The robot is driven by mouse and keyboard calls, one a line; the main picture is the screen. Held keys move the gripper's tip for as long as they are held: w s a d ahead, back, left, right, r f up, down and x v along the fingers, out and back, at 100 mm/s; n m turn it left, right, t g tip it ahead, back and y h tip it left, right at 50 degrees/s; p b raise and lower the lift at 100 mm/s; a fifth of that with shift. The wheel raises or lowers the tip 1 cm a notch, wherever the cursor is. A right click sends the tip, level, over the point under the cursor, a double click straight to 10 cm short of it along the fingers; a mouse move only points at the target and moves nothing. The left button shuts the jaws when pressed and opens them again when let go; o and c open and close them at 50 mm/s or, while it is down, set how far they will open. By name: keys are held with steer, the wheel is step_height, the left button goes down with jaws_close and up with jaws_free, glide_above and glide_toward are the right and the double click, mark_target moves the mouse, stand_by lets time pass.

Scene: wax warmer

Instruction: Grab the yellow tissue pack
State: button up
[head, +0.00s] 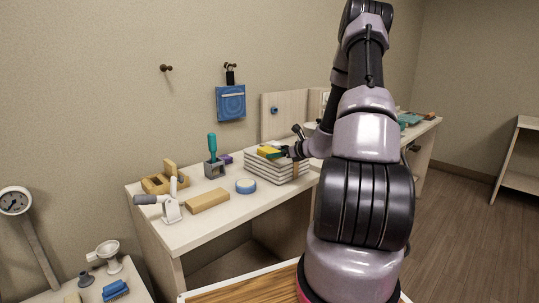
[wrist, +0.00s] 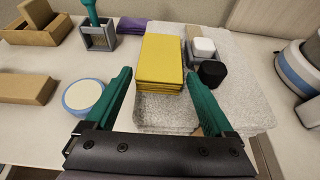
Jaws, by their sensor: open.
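In the head view the pack (head: 268,152) shows small on the same stack (head: 268,169). My gripper (wrist: 160,85) is open, with one green finger to the left of the pack's near end and the other to its right. No contact between the fingers and the pack is visible. In the head view my gripper (head: 296,150) is at the right of the pack, and its fingers are hard to make out.
A grey holder with a white and a black knob (wrist: 205,58) sits close to the pack's right side. A blue-rimmed round disc (wrist: 84,96), a tan block (wrist: 25,89) and a teal-handled tool in a grey stand (wrist: 96,33) are to the left. A purple item (wrist: 136,26) lies behind.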

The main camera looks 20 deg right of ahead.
steer(key=shift+w+a+f, duration=0.2)
steer(key=shift+w+f, duration=0.05)
steer(key=shift+w, duration=0.4)
steer(key=c, duration=1.1)
steer(key=shift+r, duration=0.1)
